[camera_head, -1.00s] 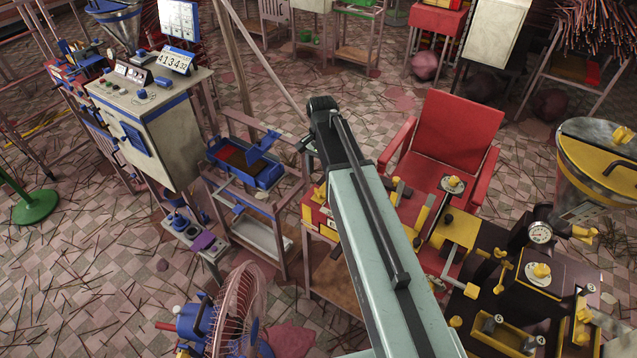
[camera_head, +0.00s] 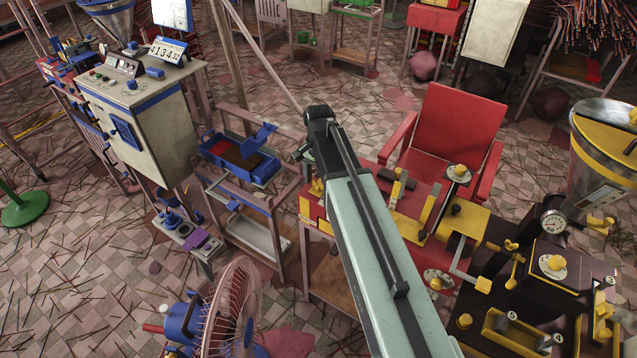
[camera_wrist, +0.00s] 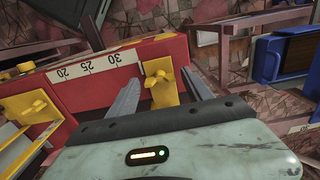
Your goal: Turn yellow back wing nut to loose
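A yellow wing nut (camera_wrist: 160,77) sits on a yellow bracket at the end of a red box with a white scale (camera_wrist: 95,65), near its 30 mark. My gripper (camera_wrist: 160,75) is open, one finger on each side of this wing nut, with visible gaps to both. A second yellow wing nut (camera_wrist: 32,112) is at the left on a yellow block. I cannot tell for certain which is the back one. In the head view the red and yellow fixture (camera_head: 309,212) carries a yellow wing nut (camera_head: 317,187) beside my arm; my fingers are hidden there.
A blue tray (camera_wrist: 280,58) on a stand is right of the fixture; it also shows in the head view (camera_head: 240,162). A red chair (camera_head: 455,125) stands behind the bench. A dark machine (camera_head: 545,270) with yellow knobs is at the right. A fan (camera_head: 230,310) stands at the front left.

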